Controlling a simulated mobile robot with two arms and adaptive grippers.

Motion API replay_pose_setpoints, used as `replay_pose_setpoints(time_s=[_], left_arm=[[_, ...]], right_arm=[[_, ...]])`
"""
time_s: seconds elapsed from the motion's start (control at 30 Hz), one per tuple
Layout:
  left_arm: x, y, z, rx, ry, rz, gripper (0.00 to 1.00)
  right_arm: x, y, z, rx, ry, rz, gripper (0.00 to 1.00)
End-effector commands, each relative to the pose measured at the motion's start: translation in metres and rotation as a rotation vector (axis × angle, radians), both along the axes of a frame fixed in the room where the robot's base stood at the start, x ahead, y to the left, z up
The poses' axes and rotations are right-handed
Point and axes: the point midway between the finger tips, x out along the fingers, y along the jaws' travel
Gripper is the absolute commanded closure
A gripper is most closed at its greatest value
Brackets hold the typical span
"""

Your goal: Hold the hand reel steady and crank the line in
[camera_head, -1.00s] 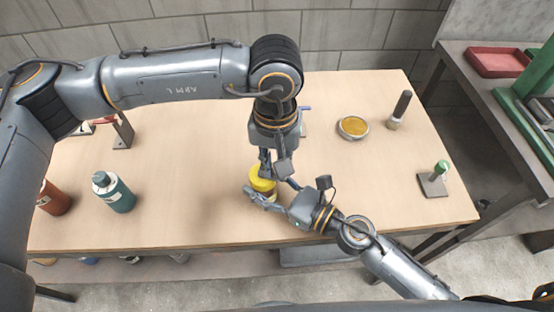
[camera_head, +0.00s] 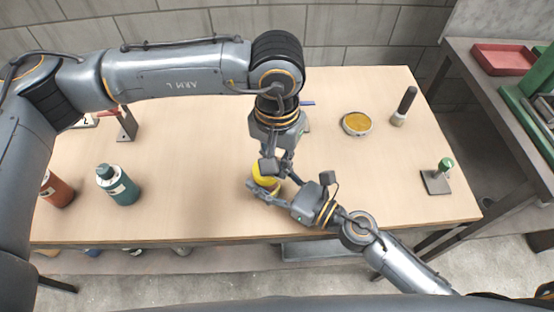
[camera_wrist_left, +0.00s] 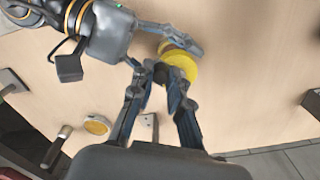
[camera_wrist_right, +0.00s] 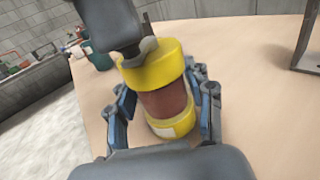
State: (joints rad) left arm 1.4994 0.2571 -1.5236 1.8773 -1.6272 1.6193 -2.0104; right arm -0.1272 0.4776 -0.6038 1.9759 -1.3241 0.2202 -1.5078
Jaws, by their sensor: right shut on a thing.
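The hand reel is a short spool with yellow flanges (camera_head: 264,172) and red-brown line wound between them (camera_wrist_right: 166,103). It stands upright near the table's front edge. My right gripper (camera_head: 265,190) is shut around it from the right, with a finger on each side in the right wrist view. My left gripper (camera_head: 278,168) points down at the reel's top. Its fingertips (camera_wrist_left: 158,70) are close together over the yellow flange (camera_wrist_left: 180,62) in the left wrist view. The crank handle is hidden, so I cannot tell whether they hold it.
A teal bottle (camera_head: 118,185) and a red-brown bottle (camera_head: 57,190) stand at the left. A round dish with yellow contents (camera_head: 357,124), a dark-handled tool (camera_head: 404,106) and a green-knobbed stand (camera_head: 437,180) are on the right. The wooden table (camera_head: 190,150) is otherwise mostly clear.

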Motion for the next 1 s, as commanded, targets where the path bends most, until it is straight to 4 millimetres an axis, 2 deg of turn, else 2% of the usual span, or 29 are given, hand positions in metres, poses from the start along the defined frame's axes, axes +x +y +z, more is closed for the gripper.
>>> replay_pose_setpoints(time_s=[0.03,0.1,0.13,0.4,0.5,0.63,1.0], left_arm=[[0.001,0.001,0.0,0.003,-0.001,0.002,0.75],[0.0,0.001,0.0,0.002,0.0,0.002,0.61],[0.0,0.001,0.0,0.002,0.0,0.002,0.59],[0.0,0.0,0.0,0.001,0.0,0.002,0.59],[0.001,0.0,0.006,0.0,-0.001,0.002,0.59],[0.001,0.0,0.026,-0.001,-0.003,0.002,0.59],[0.001,0.0,0.1,0.0,-0.004,0.002,0.59]], right_arm=[[0.0,-0.001,0.0,0.0,0.0,-0.001,0.84],[0.0,-0.001,0.0,0.0,0.0,-0.001,0.84],[0.0,-0.001,0.0,0.0,0.0,-0.001,0.84],[0.0,0.0,0.0,0.0,0.0,-0.001,0.84],[0.0,0.0,0.0,0.0,0.0,-0.001,0.84],[0.0,0.0,0.0,0.0,0.0,0.0,0.84],[0.0,0.0,0.0,0.0,0.0,0.0,0.84]])
